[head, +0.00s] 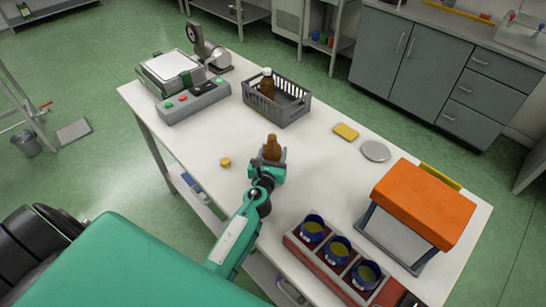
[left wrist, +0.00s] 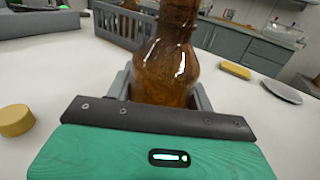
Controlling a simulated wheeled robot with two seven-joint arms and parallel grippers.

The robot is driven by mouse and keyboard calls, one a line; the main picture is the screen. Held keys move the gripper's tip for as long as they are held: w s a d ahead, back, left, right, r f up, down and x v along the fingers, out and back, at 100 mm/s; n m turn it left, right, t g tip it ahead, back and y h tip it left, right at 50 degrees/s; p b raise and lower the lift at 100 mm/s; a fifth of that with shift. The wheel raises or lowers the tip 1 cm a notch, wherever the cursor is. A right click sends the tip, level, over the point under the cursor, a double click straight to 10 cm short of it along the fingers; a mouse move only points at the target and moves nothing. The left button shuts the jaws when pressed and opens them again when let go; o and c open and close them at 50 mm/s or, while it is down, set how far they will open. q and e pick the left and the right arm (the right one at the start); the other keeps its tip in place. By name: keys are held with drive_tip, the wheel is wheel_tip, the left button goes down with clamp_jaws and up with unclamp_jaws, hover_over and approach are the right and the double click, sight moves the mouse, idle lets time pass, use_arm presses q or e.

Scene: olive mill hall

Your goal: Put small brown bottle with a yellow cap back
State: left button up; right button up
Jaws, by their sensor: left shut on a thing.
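A small brown bottle (head: 272,150) stands upright between the fingers of my left gripper (head: 269,160), over the middle of the table. In the left wrist view the brown glass bottle (left wrist: 166,65) fills the space between the grey fingers (left wrist: 162,95), which are shut on it. Its top is cut off there; in the head view its neck looks brown, with no yellow cap visible on it. A round yellow cap (head: 225,162) lies on the table left of the gripper, also in the left wrist view (left wrist: 15,120). My right gripper is not in view.
A grey crate (head: 283,112) behind the gripper holds a brown bottle with a white cap (head: 267,84). A yellow sponge-like block (head: 346,132) and grey disc (head: 375,151) lie right. A red rack with blue cups (head: 338,248) and an orange-lidded box (head: 423,203) stand front right.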

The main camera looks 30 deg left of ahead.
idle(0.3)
use_arm(q)
drive_tip(key=shift+f, duration=0.2)
drive_tip(key=o, duration=0.8)
drive_tip(key=shift+f, duration=0.1)
drive_tip(key=o, duration=0.4)
drive_tip(key=shift+o, duration=0.2)
